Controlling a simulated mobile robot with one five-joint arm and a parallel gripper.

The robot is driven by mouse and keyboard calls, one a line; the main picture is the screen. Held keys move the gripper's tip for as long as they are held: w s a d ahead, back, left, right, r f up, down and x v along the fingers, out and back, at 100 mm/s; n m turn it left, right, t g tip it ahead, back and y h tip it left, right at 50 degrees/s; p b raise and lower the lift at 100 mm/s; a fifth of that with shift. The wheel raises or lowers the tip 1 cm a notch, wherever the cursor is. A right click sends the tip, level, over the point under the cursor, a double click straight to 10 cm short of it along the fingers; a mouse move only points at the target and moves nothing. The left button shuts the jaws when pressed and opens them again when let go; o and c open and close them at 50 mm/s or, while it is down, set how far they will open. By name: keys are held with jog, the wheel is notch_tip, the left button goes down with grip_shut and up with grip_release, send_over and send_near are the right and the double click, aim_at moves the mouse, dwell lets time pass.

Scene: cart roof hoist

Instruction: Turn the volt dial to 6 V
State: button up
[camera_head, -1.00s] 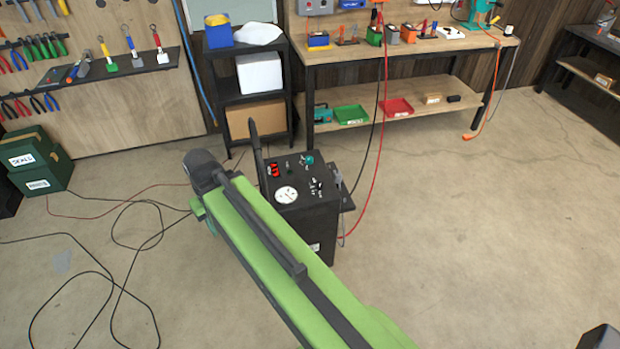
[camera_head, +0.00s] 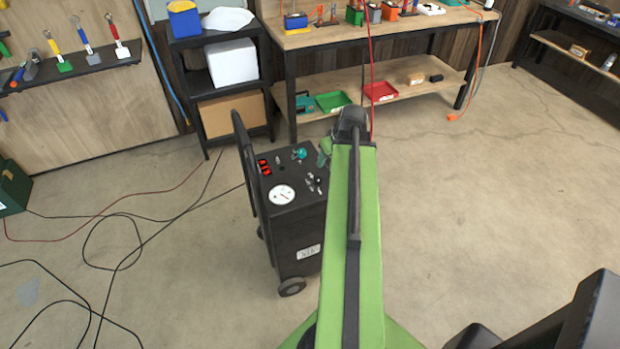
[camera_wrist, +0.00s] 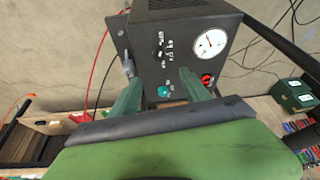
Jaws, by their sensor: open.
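The black wheeled cart (camera_head: 300,230) has a top panel with a white gauge (camera_head: 282,194), red switches (camera_head: 264,167), a teal knob (camera_head: 299,154) and small dark controls (camera_head: 316,182). The wrist view shows a black knob (camera_wrist: 158,53) with pale marks, the teal knob (camera_wrist: 164,91), the gauge (camera_wrist: 209,43) and the red switches (camera_wrist: 207,79). I cannot read which knob is the volt dial. My gripper (camera_wrist: 157,78) is open over the panel, its two green fingers either side of the teal knob in the picture. Contact cannot be told. My arm hides part of the cart's right side.
The cart's upright handle (camera_head: 246,165) rises at its left. A workbench (camera_head: 390,40) and a black shelf (camera_head: 215,75) stand behind. Cables (camera_head: 120,235) lie on the floor at left. The floor to the right is clear.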

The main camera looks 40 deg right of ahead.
aim_at(318, 179)
jog(key=b+x, duration=1.6)
jog(key=x, duration=0.1)
jog(key=shift+w+d+f, duration=0.1)
jog(key=shift+w+f, duration=0.05)
jog(key=shift+f, duration=0.05)
jog(key=shift+r, duration=0.15)
grip_shut()
